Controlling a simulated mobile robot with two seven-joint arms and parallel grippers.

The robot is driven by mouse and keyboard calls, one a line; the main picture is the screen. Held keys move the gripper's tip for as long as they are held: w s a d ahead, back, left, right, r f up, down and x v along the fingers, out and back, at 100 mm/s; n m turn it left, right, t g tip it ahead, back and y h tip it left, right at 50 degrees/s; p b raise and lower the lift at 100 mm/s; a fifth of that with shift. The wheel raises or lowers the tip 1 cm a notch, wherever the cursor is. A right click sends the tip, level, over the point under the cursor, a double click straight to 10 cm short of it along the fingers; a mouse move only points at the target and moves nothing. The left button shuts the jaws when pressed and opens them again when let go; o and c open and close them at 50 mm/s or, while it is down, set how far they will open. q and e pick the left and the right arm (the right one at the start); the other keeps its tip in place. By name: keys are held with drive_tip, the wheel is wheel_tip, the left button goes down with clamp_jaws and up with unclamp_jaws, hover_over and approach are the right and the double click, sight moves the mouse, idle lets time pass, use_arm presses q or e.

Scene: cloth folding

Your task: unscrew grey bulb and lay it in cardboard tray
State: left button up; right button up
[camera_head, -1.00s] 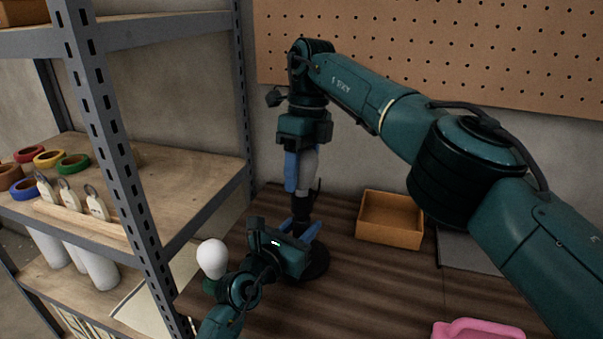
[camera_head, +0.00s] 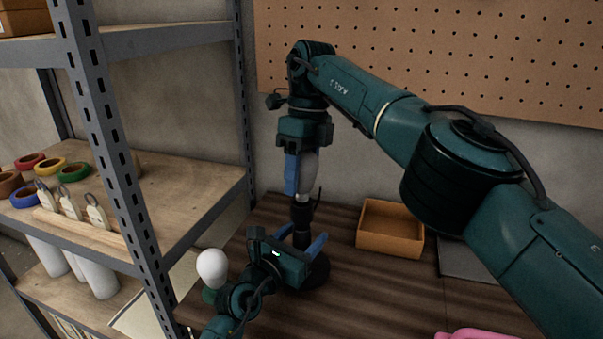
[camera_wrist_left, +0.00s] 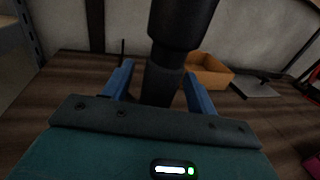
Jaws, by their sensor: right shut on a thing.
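The grey bulb (camera_head: 309,174) is upright above the black lamp stand (camera_head: 303,216). My right gripper (camera_head: 298,175) points down from above and is shut on the bulb, a blue finger along its left side. A pale bit shows between bulb and stand top; I cannot tell whether the threads still engage. My left gripper (camera_head: 302,240) is open, its blue fingers on either side of the stand's lower stem. In the left wrist view, the stem (camera_wrist_left: 163,82) stands between the fingers, with a gap at the left one. The cardboard tray (camera_head: 390,242) is empty, right of the stand.
A white bulb (camera_head: 212,266) stands left of my left arm. A shelf rack (camera_head: 110,130) with tape rolls and tags fills the left. A grey flat item (camera_head: 465,258) lies right of the tray. A pink object (camera_head: 480,335) is at the bottom edge. A pegboard (camera_head: 430,50) is behind.

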use_arm(q)
drive_tip(key=shift+s, duration=0.1)
drive_tip(key=v, duration=1.1)
drive_tip(key=shift+s+a, duration=0.25)
drive_tip(key=shift+s, duration=0.1)
use_arm(e)
drive_tip(key=shift+r, duration=0.2)
